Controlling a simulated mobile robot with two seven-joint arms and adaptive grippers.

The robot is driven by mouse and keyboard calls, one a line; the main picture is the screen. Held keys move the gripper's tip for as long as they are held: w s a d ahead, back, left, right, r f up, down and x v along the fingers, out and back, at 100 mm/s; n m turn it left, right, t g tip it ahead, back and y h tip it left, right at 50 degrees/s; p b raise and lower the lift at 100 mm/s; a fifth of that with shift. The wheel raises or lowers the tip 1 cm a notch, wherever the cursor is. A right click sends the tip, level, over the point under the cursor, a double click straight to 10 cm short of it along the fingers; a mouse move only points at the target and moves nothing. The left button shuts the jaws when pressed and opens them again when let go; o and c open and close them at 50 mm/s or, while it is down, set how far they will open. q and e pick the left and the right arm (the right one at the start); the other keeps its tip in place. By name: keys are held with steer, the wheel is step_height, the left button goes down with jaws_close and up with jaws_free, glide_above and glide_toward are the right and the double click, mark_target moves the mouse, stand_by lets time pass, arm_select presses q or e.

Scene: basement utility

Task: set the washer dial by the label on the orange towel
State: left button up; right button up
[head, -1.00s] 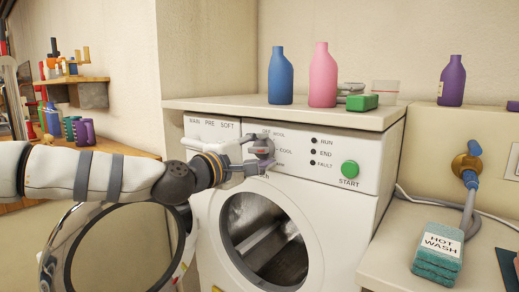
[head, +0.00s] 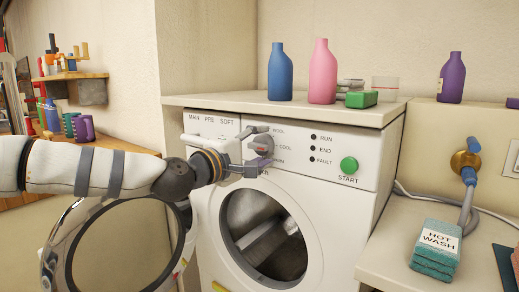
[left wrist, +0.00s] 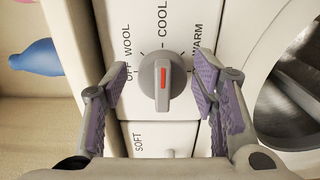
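The grey washer dial (left wrist: 162,84) has a red mark and sits between the two fingers of my left gripper (left wrist: 155,97) in the left wrist view. The fingers are open, one on each side and apart from the dial. The red mark points about toward COOL; OFF, WOOL and WARM also show around it. In the head view my left gripper (head: 257,148) is at the dial (head: 264,143) on the washer (head: 340,205). A teal folded stack (head: 435,264) at the right carries a label (head: 439,241) reading HOT WASH. My right gripper is not in view.
The washer's round door (head: 60,250) stands open at lower left. A green START button (head: 349,166) is right of the dial. Blue (head: 280,75) and pink (head: 322,75) bottles stand on top. A dark item with an orange bit is cut off at the right edge.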

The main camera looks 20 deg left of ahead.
arm_select(q)
steer(key=shift+f, duration=0.1)
steer(key=v, duration=1.2)
